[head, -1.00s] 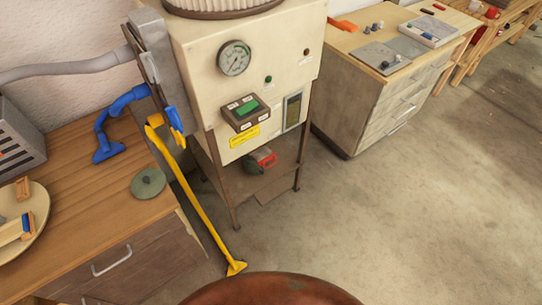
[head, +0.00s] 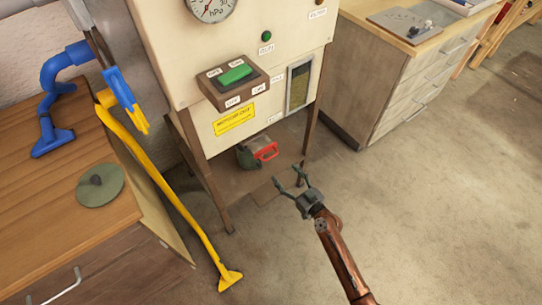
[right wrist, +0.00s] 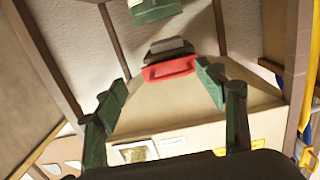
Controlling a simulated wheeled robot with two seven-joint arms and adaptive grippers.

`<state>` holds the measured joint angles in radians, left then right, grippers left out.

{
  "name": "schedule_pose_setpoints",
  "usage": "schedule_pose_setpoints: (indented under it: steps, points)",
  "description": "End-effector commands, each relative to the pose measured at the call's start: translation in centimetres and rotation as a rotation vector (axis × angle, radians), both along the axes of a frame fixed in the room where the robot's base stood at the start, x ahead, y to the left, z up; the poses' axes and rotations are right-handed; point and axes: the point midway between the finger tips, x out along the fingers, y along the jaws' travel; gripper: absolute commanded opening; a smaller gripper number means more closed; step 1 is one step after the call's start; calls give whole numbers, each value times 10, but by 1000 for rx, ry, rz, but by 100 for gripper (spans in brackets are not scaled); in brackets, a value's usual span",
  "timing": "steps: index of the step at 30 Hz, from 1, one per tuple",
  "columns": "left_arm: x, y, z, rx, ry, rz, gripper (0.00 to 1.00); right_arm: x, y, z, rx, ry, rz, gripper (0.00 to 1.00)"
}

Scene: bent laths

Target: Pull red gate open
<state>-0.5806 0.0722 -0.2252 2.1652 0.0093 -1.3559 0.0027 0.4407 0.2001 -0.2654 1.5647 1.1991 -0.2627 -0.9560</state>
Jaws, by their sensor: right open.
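The red gate (head: 266,151) is a small red frame-like piece on the front of a dark grey-green block (head: 247,156), low under the cream machine. In the right wrist view the red gate (right wrist: 169,68) appears ahead, between the two fingers in the picture. My right gripper (head: 288,178) is open and empty, with its green fingers spread. It is in front of the machine's lower shelf, apart from the gate. The fingers also show in the right wrist view (right wrist: 162,84). My left gripper is not in view.
The cream machine (head: 180,50) has legs on both sides of the low shelf (head: 225,175). A yellow floor tool (head: 180,205) leans at the left beside the wooden bench (head: 60,195). A drawer cabinet (head: 400,95) stands at the right. The floor at right is clear.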

Motion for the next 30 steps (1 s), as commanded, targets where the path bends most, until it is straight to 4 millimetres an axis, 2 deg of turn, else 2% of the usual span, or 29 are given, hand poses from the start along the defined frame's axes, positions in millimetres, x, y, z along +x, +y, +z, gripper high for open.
schedule_pose_setpoints:
  steps: [3, 6, 19, 30]
  points:
    - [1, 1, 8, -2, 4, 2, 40, 7, 13, 19, 18, -44, 22, 65]
    - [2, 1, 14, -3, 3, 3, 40, 14, 19, 26, 24, -54, 25, 65]
    - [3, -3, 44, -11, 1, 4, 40, 63, 55, 24, 23, -50, 25, 65]
    - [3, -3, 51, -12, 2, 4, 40, 70, 59, 25, 21, -51, 24, 65]
